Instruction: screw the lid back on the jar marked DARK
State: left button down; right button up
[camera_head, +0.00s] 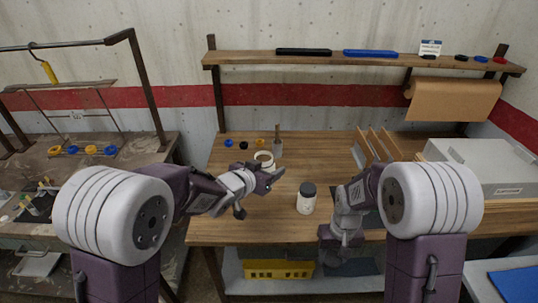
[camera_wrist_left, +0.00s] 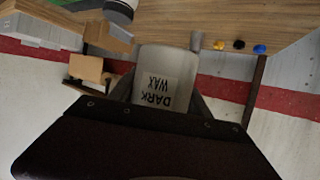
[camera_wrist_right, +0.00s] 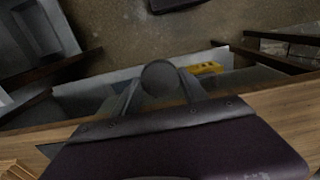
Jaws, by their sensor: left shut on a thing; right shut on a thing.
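The jar marked DARK WAX (camera_wrist_left: 155,92) is between the fingers of my left gripper (camera_wrist_left: 158,105), with its label upside down in the left wrist view. In the head view, its pale open rim (camera_head: 264,157) shows just behind my left gripper (camera_head: 268,180). My right gripper (camera_wrist_right: 160,92) is shut on a dark round lid (camera_wrist_right: 160,77), seen face-on in the right wrist view. In the head view, my right gripper (camera_head: 345,238) is low at the bench's front edge, well right of the jar. The lid cannot be made out there.
A white jar with a dark lid (camera_head: 306,200) stands on the wooden bench (camera_head: 235,225) between my grippers. A small grey container (camera_head: 277,150) and several coloured discs (camera_head: 244,145) are behind. Wooden dividers (camera_head: 375,147) and a grey case (camera_head: 475,165) occupy the right.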

pick_arm(q)
jog(key=s+f+m+g+h, duration=0.1)
jog(key=s+m+g+h, duration=0.2)
jog(key=s, duration=1.2)
jog(key=shift+s+m+g+h, duration=0.25)
jog(key=shift+m+h, duration=0.35)
jog(key=shift+m, duration=0.3)
jog(key=shift+w+a, duration=0.1)
